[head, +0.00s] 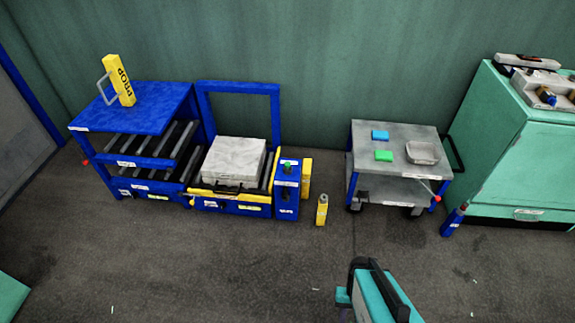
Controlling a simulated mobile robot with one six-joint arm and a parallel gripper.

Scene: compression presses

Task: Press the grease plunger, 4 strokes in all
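A narrow blue box (286,199) stands on the floor right of the blue press frame, with a small green knob (287,166) on top. This knob may be the grease plunger; its label is too small to read. A yellow bottle (322,211) with a grey cap stands upright on the floor. My teal and black arm enters at the bottom, well apart from all of these. I see no gripper fingers.
Left is a blue rack (150,100) with a yellow prop on top. A blue frame (238,88) holds a pale block (235,160). A grey cart (400,190) and teal cabinet (530,170) stand right. The floor (230,265) in front is mostly clear.

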